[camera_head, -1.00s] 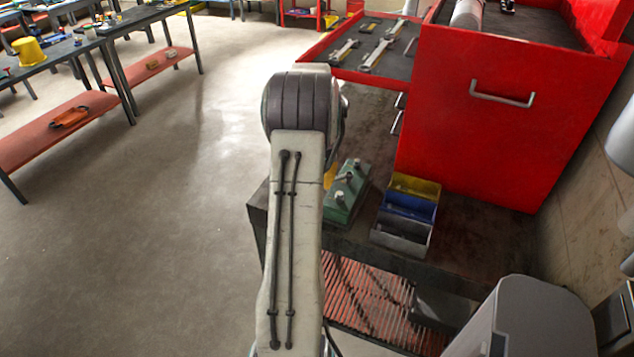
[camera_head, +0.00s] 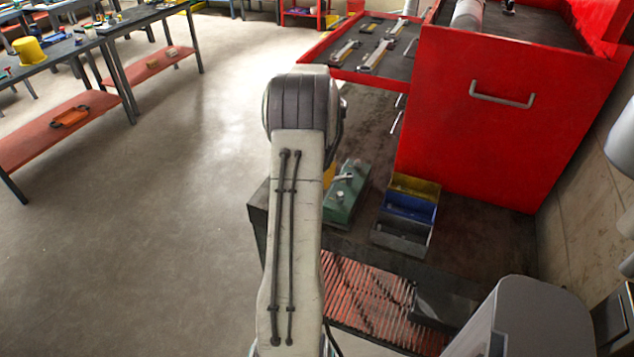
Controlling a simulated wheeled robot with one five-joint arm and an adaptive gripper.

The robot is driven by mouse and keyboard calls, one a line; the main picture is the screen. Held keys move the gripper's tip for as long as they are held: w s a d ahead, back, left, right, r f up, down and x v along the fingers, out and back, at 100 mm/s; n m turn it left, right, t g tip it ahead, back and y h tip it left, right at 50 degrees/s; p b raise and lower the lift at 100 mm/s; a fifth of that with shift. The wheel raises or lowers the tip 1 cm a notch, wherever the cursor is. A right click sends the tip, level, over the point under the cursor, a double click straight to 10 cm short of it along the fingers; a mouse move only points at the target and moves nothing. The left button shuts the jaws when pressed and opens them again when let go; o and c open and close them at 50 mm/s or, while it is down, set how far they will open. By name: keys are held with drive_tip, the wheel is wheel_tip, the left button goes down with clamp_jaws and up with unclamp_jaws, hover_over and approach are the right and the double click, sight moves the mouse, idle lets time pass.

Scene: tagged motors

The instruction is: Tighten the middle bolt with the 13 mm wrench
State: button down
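A green block (camera_head: 343,207) with bolts on its top stands on the dark workbench (camera_head: 470,205), just right of my arm. A small light grey shape (camera_head: 344,180) lies at the middle bolt; I cannot tell whether it is the bolt's head or part of a tool. Several wrenches (camera_head: 376,56) lie in the open red drawer (camera_head: 325,45) at the top; their sizes cannot be read. My gripper is hidden behind my own arm, so I cannot see what it holds.
Yellow, blue and grey bins (camera_head: 402,238) stand right of the green block. A big red tool cabinet (camera_head: 500,130) rises behind them. A wall (camera_head: 575,215) closes the right side. Open floor (camera_head: 170,180) lies to the left, with other tables beyond.

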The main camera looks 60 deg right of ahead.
drive_tip(key=shift+w+d+r+m+p, duration=0.15)
drive_tip(key=shift+w+d+m+p, duration=0.25)
drive_tip(key=shift+m, duration=0.2)
drive_tip(key=shift+d, duration=0.15)
drive_tip(key=shift+w+d+r+m+p, duration=0.1)
drive_tip(key=shift+w+d+m+p, duration=0.2)
drive_tip(key=shift+m+p, duration=0.25)
drive_tip(key=shift+w+d+r+m+p, duration=0.1)
drive_tip(key=shift+w+d+m+p, duration=0.1)
drive_tip(key=shift+d+m+p, duration=0.35)
idle(0.3)
drive_tip(key=shift+w+d+m+p, duration=0.2)
drive_tip(key=shift+d+m+p, duration=0.2)
drive_tip(key=shift+m, duration=0.3)
drive_tip(key=shift+w+d+m+p, duration=0.15)
drive_tip(key=shift+d+m+p, duration=0.25)
drive_tip(key=shift+m, duration=0.3)
drive_tip(key=shift+d, duration=0.1)
